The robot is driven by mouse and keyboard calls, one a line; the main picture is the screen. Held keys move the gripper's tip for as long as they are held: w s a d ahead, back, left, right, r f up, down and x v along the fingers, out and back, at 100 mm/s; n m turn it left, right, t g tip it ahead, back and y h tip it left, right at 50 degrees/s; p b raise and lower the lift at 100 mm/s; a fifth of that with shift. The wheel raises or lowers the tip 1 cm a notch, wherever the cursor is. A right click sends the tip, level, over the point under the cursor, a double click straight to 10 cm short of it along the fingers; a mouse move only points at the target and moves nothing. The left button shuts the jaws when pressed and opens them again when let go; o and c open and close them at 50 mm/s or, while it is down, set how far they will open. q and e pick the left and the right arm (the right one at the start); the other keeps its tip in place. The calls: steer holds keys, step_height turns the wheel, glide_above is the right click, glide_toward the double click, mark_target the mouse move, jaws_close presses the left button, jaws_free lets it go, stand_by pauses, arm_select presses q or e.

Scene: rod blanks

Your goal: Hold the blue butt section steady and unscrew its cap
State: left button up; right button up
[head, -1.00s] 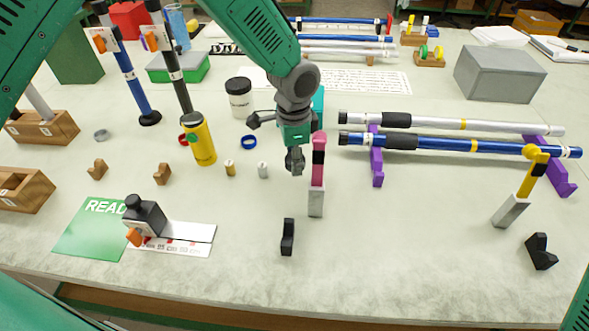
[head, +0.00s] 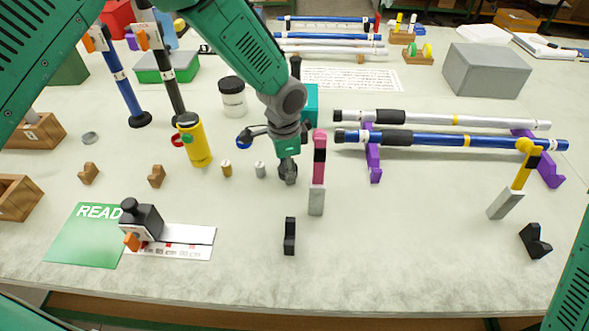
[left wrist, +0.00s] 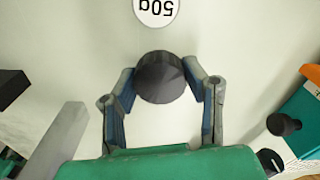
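The blue rod section (head: 480,141) lies level on the purple rests at the right, with a black grip and a black end piece at its left end. Its cap cannot be told apart clearly from that end piece. My left gripper (head: 288,172) points down well left of that end, beside the pink-and-grey post. In the left wrist view, its fingertips (left wrist: 161,80) sit against both sides of a dark round piece (left wrist: 160,78). I cannot tell whether that piece is a cap. My right gripper is out of view.
A silver-and-black rod (head: 480,120) lies behind the blue one. The pink-and-grey post (head: 317,175) is close to my left gripper's right. Small brass (head: 227,168) and silver (head: 260,170) cylinders stand to its left. A white disc marked 50g (left wrist: 156,10) shows in the left wrist view.

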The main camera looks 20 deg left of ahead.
arm_select(q)
steer(key=o, duration=0.4)
steer(key=shift+s+a+f, duration=0.45)
steer(key=shift+a+f, duration=0.25)
steer(key=shift+a, duration=0.15)
steer(key=shift+w+f, duration=0.1)
steer(key=shift+f, duration=0.05)
steer(key=shift+d, duration=0.9)
steer(key=shift+w, duration=0.1)
steer(key=shift+a+r, duration=0.1)
steer(key=shift+r, duration=0.1)
steer(key=shift+w+a+r, duration=0.1)
steer(key=shift+r, duration=0.15)
step_height(320, 180, up, 13)
steer(key=p, duration=0.1)
